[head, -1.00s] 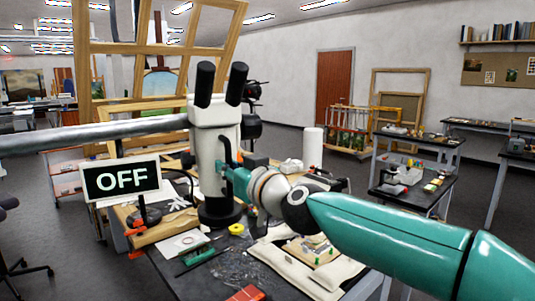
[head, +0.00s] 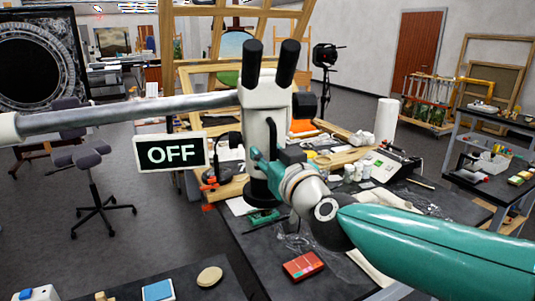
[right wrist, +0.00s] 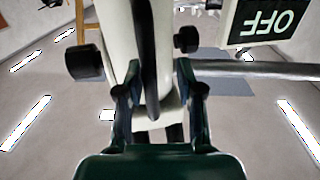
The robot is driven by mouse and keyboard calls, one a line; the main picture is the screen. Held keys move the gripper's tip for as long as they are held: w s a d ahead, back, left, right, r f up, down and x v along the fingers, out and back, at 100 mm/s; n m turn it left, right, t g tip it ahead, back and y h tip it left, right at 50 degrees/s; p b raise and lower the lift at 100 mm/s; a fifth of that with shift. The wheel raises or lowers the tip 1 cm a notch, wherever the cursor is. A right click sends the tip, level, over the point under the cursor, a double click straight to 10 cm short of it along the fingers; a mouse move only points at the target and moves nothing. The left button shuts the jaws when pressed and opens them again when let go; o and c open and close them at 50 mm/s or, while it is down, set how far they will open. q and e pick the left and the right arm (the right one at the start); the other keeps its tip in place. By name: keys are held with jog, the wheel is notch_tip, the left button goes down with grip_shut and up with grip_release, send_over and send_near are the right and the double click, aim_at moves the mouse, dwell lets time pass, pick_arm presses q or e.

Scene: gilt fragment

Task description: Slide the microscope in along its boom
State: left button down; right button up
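The microscope (head: 265,95) is white with two black eyepieces, a dark base and a dark upright handle. It hangs at the right end of the grey boom (head: 130,115). My right gripper (head: 258,158) is teal and reaches the microscope's lower body. In the right wrist view, the gripper's two fingers (right wrist: 156,80) stand apart on either side of the dark handle (right wrist: 151,60). A gap shows beside the handle, and I see no clear contact. The white body lies behind and partly hides the tips' surroundings. My left gripper is not in view.
An OFF sign (head: 170,152) stands left of the microscope, below the boom. A red box (head: 303,265) and clear film lie on the dark table in front. White jars and a device (head: 388,163) stand to the right. A stool (head: 92,180) is at the left.

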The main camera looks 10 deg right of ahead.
jog(key=shift+d, duration=0.2)
jog(key=v, duration=1.2)
jog(key=shift+d+f, duration=0.1)
